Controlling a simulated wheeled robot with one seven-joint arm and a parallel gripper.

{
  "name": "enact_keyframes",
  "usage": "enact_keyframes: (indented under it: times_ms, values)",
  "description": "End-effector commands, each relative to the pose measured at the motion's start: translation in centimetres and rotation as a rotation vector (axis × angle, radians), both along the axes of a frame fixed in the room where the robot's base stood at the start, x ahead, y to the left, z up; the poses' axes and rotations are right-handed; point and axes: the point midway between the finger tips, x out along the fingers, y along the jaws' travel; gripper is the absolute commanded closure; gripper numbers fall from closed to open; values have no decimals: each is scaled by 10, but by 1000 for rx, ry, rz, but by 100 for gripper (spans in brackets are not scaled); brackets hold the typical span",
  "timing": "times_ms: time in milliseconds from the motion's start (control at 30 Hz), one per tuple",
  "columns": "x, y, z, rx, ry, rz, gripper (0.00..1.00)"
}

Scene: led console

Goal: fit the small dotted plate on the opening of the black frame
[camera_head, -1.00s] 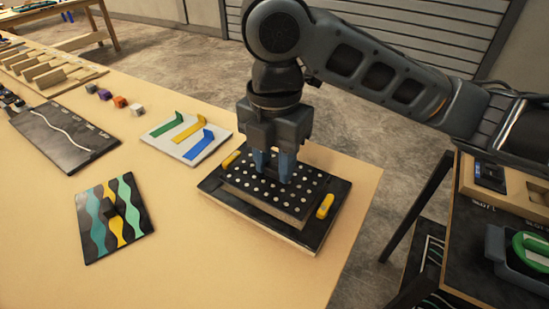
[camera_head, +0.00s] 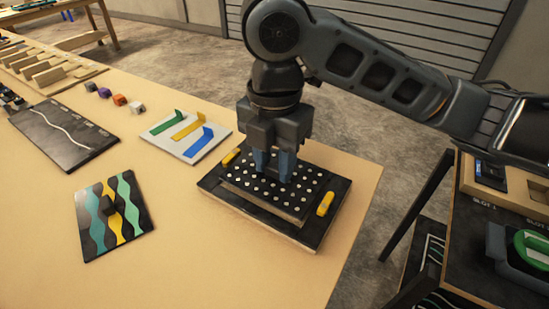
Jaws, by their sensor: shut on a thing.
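The small dotted plate (camera_head: 290,204), black with white dots and a pale edge, is over the opening of the black frame (camera_head: 247,209). The frame lies on the table and has a yellow block on its left side and another on its right side. My gripper (camera_head: 273,168) points down and is shut on the plate from above. The part between the fingers is hidden. The plate's near edge shows above the frame's surface; I cannot tell whether its underside touches the frame.
A plate with wavy stripes and a knob (camera_head: 95,226) lies at front left. A white board with coloured strips (camera_head: 188,150) is close to the frame's left. Small cubes (camera_head: 120,100) and a black panel (camera_head: 58,140) lie farther left. A dark cart (camera_head: 470,230) stands right.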

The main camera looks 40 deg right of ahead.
Motion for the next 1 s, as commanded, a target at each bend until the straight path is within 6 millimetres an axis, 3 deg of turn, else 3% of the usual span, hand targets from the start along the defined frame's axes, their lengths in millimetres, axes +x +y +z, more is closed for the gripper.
enact_keyframes:
  times_ms: [1000]
  values:
    - [0, 0, -11, 0, 0, 0, 98]
